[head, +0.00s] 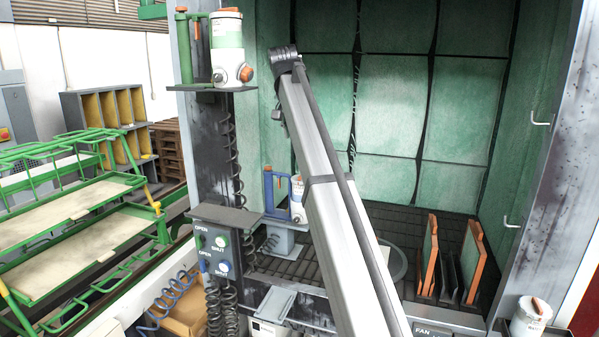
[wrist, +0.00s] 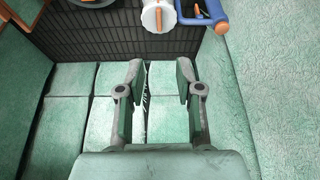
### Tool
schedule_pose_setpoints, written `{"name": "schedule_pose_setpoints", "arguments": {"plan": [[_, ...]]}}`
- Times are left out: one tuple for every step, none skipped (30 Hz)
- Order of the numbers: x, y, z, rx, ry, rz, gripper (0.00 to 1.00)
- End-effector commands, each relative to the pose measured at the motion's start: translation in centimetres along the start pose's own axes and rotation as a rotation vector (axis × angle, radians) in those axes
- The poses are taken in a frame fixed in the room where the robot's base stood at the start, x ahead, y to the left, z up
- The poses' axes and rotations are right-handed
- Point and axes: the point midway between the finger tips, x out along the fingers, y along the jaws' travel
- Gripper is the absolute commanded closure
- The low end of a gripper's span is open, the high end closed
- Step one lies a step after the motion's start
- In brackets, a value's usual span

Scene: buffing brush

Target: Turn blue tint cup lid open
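A white cup (head: 298,213) with an orange part on top stands beside a blue stand (head: 270,192) on the left side of the booth, partly behind my arm. In the wrist view a white cup (wrist: 150,16) with an orange piece and the blue curved stand (wrist: 212,18) show at the top edge, partly cut off. I cannot tell whether its lid is open or shut. My gripper (wrist: 160,72) is open and empty, its fingers apart from the cup. In the head view the gripper cannot be made out.
A similar white cup (head: 228,45) sits by a green stand (head: 183,50) on an upper shelf. A panel (head: 212,250) carries green and blue OPEN/SHUT knobs. Orange panels (head: 430,255) stand at the booth's right. Another white cup (head: 528,322) is at lower right. Green filters (head: 400,100) line the booth.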

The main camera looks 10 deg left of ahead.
Motion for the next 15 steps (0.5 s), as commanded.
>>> {"name": "schedule_pose_setpoints", "arguments": {"plan": [[0.6,0.1,0.1,0.001,-0.002,0.001,0.65],[1.0,0.2,0.1,0.001,-0.002,0.002,0.65],[1.6,0.2,0.1,0.001,-0.002,0.002,0.65],[2.2,0.2,0.1,0.001,-0.002,0.002,0.65],[2.8,0.2,0.1,0.001,-0.002,0.002,0.65],[3.5,0.2,0.1,0.001,-0.003,0.003,0.65],[4.1,0.2,0.1,0.001,-0.003,0.003,0.65],[4.7,0.2,0.1,0.001,-0.002,0.003,0.65],[5.5,0.2,0.1,0.001,-0.003,0.003,0.65],[6.1,0.2,0.1,0.001,-0.003,0.003,0.65],[6.7,0.2,0.1,0.001,-0.003,0.003,0.65],[7.5,0.2,0.1,0.0,-0.002,0.003,0.65],[8.1,0.2,0.1,0.0,-0.003,0.003,0.65],[8.6,0.2,0.1,0.0,-0.003,0.003,0.65],[9.4,0.2,0.1,0.0,-0.002,0.003,0.65]]}}
